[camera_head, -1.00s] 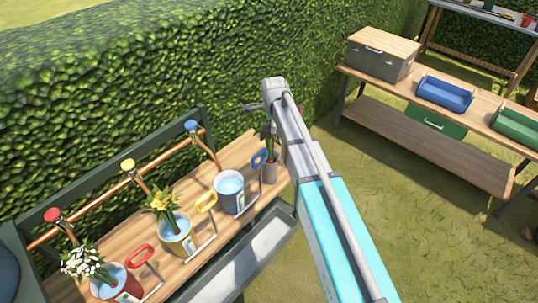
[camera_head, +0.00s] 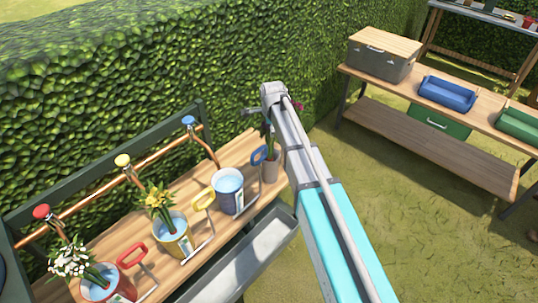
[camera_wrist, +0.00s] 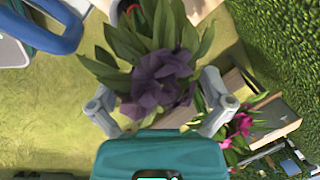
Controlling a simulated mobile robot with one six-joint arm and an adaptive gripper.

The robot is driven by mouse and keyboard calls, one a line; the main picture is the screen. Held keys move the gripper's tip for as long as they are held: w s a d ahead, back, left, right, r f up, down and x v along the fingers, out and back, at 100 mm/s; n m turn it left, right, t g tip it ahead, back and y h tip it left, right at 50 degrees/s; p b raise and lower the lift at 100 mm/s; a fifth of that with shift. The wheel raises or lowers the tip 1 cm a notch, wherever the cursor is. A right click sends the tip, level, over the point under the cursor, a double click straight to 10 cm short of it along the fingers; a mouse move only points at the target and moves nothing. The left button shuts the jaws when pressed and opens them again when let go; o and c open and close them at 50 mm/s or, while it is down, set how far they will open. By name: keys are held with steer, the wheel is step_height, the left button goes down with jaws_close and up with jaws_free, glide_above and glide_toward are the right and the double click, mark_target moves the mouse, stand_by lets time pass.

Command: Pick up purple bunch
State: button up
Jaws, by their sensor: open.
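The purple bunch (camera_wrist: 160,80) shows in the wrist view as dark purple petals with broad green leaves around them. My gripper (camera_wrist: 160,106) is open, with one grey finger on each side of the blooms. I cannot tell whether either finger touches them. In the head view my arm hides most of this spot. A small pot (camera_head: 270,170) with green stems stands at the right end of the wooden bench, partly behind my arm, and the blooms above it are mostly hidden.
A hedge stands behind. Pink flowers (camera_wrist: 241,124) lie beyond my right finger. A blue handle (camera_wrist: 48,38) is at upper left.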

stand_by(0.6)
steer(key=c, duration=1)
steer(key=shift+o, duration=0.2)
steer(key=shift+r, duration=0.1)
step_height(320, 180, up, 18)
steer(key=p, duration=1.8)
step_height(320, 180, up, 2)
steer(key=p, duration=0.2)
steer(key=shift+r+p, duration=0.2)
steer(key=shift+p, duration=0.15)
